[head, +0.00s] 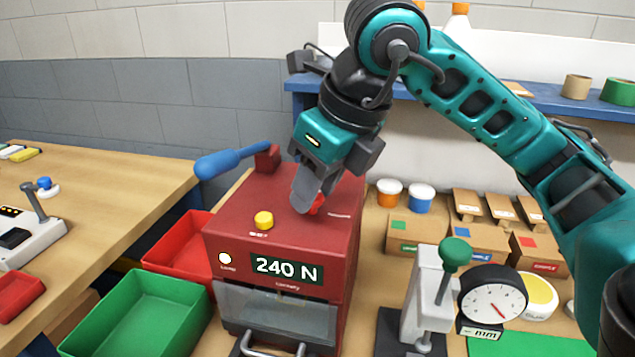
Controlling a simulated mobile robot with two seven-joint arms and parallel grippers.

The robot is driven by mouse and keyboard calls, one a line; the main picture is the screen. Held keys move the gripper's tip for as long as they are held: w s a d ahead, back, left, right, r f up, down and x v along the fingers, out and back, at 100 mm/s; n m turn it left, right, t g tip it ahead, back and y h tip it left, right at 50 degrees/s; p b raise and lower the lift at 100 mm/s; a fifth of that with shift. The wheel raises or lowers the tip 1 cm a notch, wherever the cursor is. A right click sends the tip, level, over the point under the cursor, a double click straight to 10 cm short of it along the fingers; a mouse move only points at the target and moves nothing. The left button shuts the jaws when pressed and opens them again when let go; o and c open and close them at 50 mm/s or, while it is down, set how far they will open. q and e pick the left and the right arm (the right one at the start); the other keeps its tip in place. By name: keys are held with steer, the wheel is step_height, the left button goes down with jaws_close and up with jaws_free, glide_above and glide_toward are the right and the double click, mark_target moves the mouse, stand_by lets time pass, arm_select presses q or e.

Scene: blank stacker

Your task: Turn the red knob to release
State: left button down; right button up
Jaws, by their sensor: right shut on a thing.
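The red knob (317,205) sits on the top of a dark red machine (235,215), toward its right side. It is mostly hidden behind my right gripper's fingers. My right gripper (306,200) reaches down from above, its fingers shut on the red knob. The machine's front has a display (287,269) reading "240 N", a round white lamp (225,258) and a clear window with a handle below it. A yellow button (264,220) is on the top, left of the knob. My left gripper is not in view.
A blue-handled lever (230,160) sticks out left from the machine's back. Green (140,312) and red (183,250) bins stand at left. A dial gauge (492,300) on a stand is at right, with small boxes behind. A blue shelf (555,100) runs along the back.

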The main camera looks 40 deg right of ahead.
steer(key=shift+a+m+h, duration=0.15)
steer(key=shift+m+h, duration=0.25)
steer(key=shift+m, duration=0.6)
steer(key=shift+r+m+h+p, duration=0.1)
steer(key=shift+m+h+p, duration=0.2)
steer(key=shift+m, duration=0.6)
steer(key=shift+a+m+h+p, duration=0.15)
steer(key=shift+m+h+p, duration=0.4)
steer(key=shift+m, duration=0.65)
steer(key=shift+m+h+p, duration=0.35)
steer(key=shift+m+p, duration=0.2)
steer(key=shift+m, duration=0.55)
steer(key=o, duration=1)
steer(key=shift+o, duration=0.2)
steer(key=shift+a, duration=0.1)
